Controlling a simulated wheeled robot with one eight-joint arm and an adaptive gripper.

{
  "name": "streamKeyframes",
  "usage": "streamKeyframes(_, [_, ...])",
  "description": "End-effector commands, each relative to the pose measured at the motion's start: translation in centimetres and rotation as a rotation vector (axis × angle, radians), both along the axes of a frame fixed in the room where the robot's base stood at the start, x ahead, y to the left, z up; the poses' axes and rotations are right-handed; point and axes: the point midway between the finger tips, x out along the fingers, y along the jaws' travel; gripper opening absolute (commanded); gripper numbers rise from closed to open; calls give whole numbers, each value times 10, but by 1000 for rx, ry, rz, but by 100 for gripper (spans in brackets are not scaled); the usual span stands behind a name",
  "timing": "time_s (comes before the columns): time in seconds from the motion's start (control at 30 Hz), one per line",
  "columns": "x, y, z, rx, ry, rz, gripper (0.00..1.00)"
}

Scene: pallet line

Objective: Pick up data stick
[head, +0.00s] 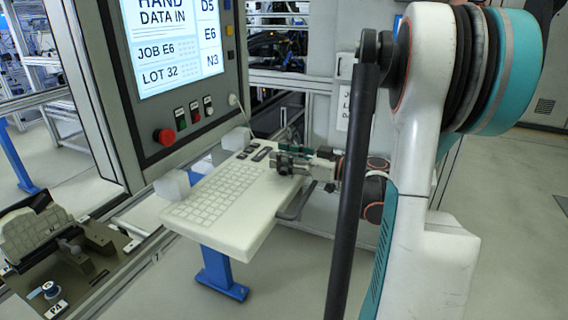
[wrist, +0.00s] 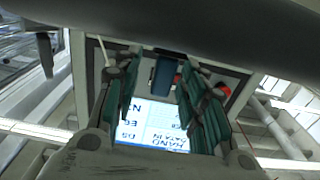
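In the wrist view a small dark blue block (wrist: 162,75), which looks like the data stick, shows between the two fingers of my gripper (wrist: 156,82). There is a clear gap to the left finger; the right finger is close to it, and I cannot tell whether they touch. In the head view my gripper (head: 287,162) is low over the right back part of the pale keyboard shelf (head: 240,238). The fingers hide whatever is between them there. Small dark pieces (head: 262,153) lie on the shelf just left of the gripper.
The console panel with its lit screen (head: 175,45) and red button (head: 164,137) stands behind the shelf. Pale translucent blocks (head: 172,186) sit at the shelf's left edge. A dark fixture (head: 85,245) is at the lower left. The floor to the right is clear.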

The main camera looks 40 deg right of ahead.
Motion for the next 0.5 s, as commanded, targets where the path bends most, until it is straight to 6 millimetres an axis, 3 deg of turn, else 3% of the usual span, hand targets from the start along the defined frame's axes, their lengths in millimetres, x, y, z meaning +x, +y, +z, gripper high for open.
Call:
streamKeyframes(0.13, [0,0,0,0,0,0,38])
streamKeyframes(0.3, [0,0,0,0,0,0,4])
streamKeyframes(0.5, [0,0,0,0,0,0,0])
